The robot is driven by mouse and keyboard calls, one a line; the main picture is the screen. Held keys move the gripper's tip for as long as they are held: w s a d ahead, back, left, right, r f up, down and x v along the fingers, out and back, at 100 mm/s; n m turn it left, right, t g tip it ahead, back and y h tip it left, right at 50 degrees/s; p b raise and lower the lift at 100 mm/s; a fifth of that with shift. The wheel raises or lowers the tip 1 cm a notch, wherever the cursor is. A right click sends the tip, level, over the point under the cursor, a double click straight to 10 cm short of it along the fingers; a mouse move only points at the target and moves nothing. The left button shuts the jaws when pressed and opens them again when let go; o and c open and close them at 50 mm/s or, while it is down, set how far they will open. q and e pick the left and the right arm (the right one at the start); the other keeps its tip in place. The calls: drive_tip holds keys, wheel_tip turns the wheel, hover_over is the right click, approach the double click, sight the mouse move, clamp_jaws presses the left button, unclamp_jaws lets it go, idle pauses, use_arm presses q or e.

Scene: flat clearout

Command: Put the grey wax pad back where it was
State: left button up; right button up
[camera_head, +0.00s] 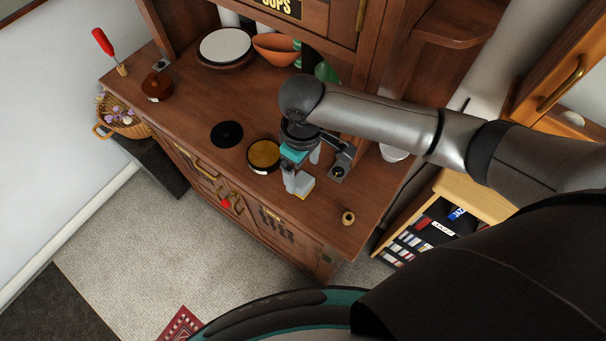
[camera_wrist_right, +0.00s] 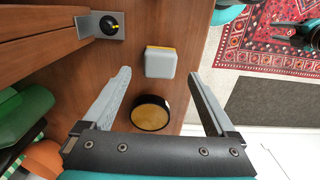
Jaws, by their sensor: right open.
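The grey wax pad (camera_wrist_right: 160,62) is a small grey block with a yellow edge, lying on the wooden counter. In the head view it shows at the fingertips as a grey and yellow piece (camera_head: 306,187), partly hidden by a finger. My right gripper (camera_head: 302,172) points down over the counter and is open. In the right wrist view its fingers (camera_wrist_right: 160,76) stand apart on either side, with the pad just beyond the tips and apart from both.
A round amber-topped tin (camera_head: 263,154) and a black disc (camera_head: 227,134) lie left of the gripper. A dark stand with an arm (camera_head: 342,165) is close on its right. A small wooden ring (camera_head: 348,217) sits near the front right edge. The counter's front left is clear.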

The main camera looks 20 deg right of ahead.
sight(303, 181)
wheel_tip(303, 181, up, 7)
drive_tip(key=shift+f+p, duration=0.15)
drive_tip(key=shift+p, duration=0.15)
